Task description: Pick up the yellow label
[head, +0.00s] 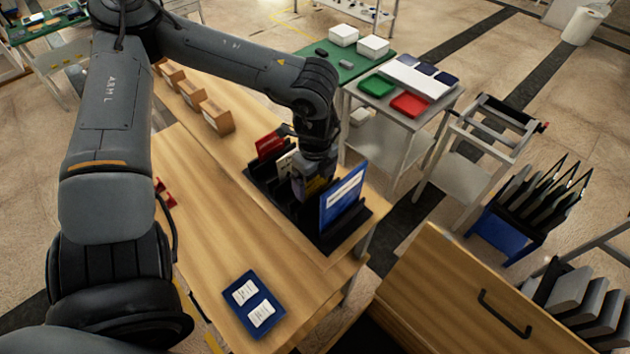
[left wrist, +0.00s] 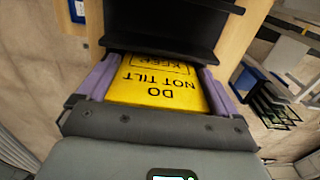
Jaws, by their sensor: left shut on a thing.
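The yellow label (left wrist: 158,92) shows in the left wrist view, with black lettering "DO NOT TILT" and "KEEP" upside down. My left gripper is shut on it, with one purple-grey finger at each side. In the head view my left gripper (head: 308,186) is down at the black slotted rack (head: 328,240), between a white label (head: 286,164) and a blue one (head: 343,198). The yellow label is largely hidden there by the gripper. The rack also shows just beyond the label in the left wrist view (left wrist: 165,25). I cannot tell whether the label is clear of its slot.
A red label (head: 269,144) stands at the rack's far end. Small wooden holders (head: 215,118) line the wooden table's back. A blue tray (head: 236,283) with two white cards lies near the front. A side cart (head: 440,106) holds green and red pieces. The table's middle is clear.

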